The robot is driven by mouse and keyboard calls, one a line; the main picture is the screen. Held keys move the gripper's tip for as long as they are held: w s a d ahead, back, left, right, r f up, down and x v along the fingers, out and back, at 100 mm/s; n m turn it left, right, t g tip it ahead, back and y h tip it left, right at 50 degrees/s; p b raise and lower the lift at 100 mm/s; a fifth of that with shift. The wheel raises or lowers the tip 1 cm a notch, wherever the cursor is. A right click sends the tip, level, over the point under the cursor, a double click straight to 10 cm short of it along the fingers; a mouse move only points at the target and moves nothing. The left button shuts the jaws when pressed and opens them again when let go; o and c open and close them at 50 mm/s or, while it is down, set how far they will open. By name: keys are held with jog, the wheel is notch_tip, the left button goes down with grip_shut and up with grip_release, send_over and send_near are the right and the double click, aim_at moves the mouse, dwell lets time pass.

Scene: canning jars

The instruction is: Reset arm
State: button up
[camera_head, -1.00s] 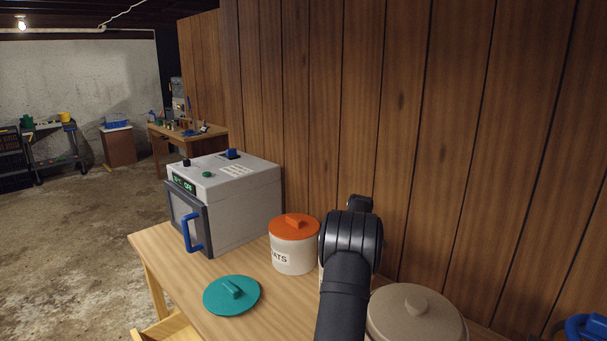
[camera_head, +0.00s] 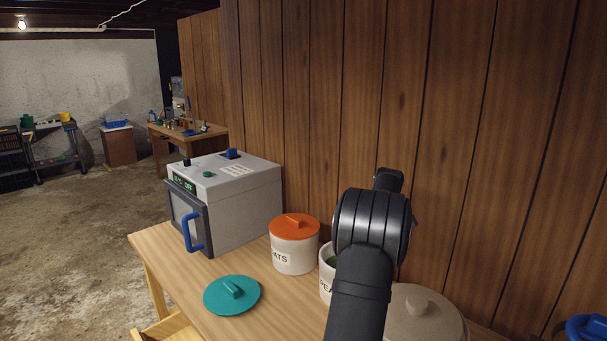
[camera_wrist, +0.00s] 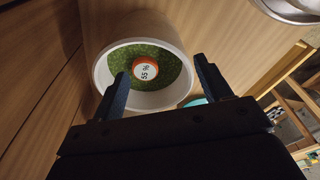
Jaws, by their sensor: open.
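My arm rises in front of the wood-panelled wall in the head view, and its fingers are hidden there. In the wrist view my gripper (camera_wrist: 161,66) is open, its two dark fingers apart with nothing between them. Beyond the fingers is an open white jar (camera_wrist: 101,85) with green contents. A round orange-rimmed white piece (camera_wrist: 145,69) with small print lies on the green inside it. In the head view an open white jar (camera_head: 326,285) with green inside and partial lettering "PEA" is partly hidden by my arm. I cannot see contact between gripper and jar.
A white jar (camera_head: 294,256) with an orange lid stands left of my arm. A teal lid (camera_head: 231,296) lies on the wooden table (camera_head: 185,285). A grey box machine (camera_head: 240,205) with a blue handle stands behind. A beige lidded crock (camera_head: 430,312) is right of my arm.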

jog(key=shift+n, duration=0.3)
jog(key=a+f, duration=0.4)
jog(key=a, duration=1)
jog(key=a+f, duration=0.4)
jog(key=a, duration=1)
jog(key=a+f, duration=0.4)
jog(key=a, duration=1)
jog(key=shift+w+a+f, duration=0.35)
jog(key=s+a+f, duration=0.1)
jog(key=a, duration=0.2)
jog(key=s+a+f, duration=0.2)
jog(key=a, duration=0.2)
jog(key=s+a+f, duration=0.1)
jog(key=s+a, duration=0.1)
jog(key=a, duration=0.2)
jog(key=shift+s+a+f, duration=0.1)
jog(key=shift+f, duration=0.25)
jog(key=shift+s+a+f, duration=0.15)
jog(key=shift+s+a, duration=0.05)
jog(key=shift+a, duration=0.15)
